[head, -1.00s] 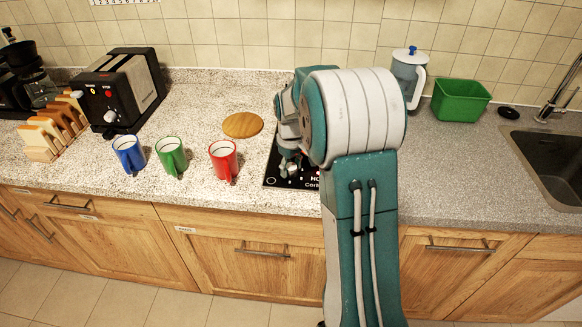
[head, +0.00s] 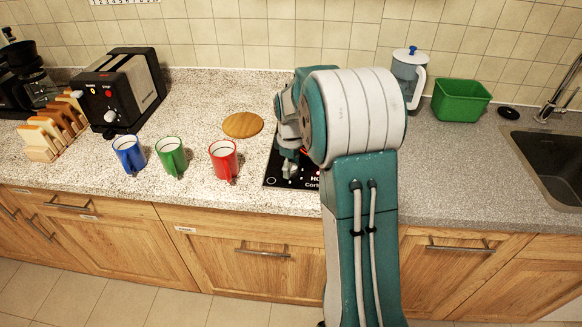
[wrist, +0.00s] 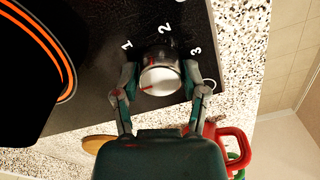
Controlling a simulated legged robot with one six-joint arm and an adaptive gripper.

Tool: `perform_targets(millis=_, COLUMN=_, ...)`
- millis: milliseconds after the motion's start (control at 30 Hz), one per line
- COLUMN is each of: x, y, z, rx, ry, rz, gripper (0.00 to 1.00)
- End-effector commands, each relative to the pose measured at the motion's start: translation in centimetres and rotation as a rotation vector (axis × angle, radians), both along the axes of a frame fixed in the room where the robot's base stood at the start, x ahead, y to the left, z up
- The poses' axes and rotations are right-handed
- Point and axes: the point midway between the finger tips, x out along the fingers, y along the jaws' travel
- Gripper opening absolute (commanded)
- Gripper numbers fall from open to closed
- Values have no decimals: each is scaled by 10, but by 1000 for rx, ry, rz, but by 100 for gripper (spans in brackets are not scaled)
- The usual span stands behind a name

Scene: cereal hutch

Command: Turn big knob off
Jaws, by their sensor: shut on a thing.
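The big knob (wrist: 160,80) is round with a pale face and a small red mark towards its left side in the wrist view. It sits on the black hotplate panel (wrist: 100,112), with white numbers 1, 2 and 3 around it. My gripper (wrist: 161,86) has one finger on each side of the knob and is shut on it. In the head view my gripper (head: 289,168) is low over the front of the hotplate (head: 272,177), and my arm covers much of the plate. The knob's exact setting is unclear.
A red mug (head: 223,160) stands just left of the hotplate, with green (head: 171,157) and blue (head: 129,155) mugs further left. A round wooden board (head: 243,125) lies behind them. A black round part with orange rings (wrist: 55,50) is beside the knob.

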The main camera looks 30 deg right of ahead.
Motion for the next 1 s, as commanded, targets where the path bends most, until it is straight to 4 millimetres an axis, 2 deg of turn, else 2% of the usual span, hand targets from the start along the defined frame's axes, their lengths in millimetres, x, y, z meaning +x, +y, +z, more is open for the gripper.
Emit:
perform_targets(millis=100, x=0, y=1, z=-2, rx=1, ry=2, rz=0, gripper=8)
perform_targets(millis=133, x=0, y=0, z=-2, rx=0, ry=1, rz=0, gripper=60)
perform_targets(millis=200, x=0, y=0, z=-2, rx=0, ry=1, rz=0, gripper=91)
perform_targets(millis=667, x=0, y=0, z=3, rx=0, ry=-1, rz=-1, gripper=91)
perform_targets(millis=767, x=1, y=0, z=14, rx=-1, ry=-3, rz=-1, gripper=91)
perform_targets(millis=1000, x=1, y=0, z=63, rx=-2, ry=-5, rz=-1, gripper=91)
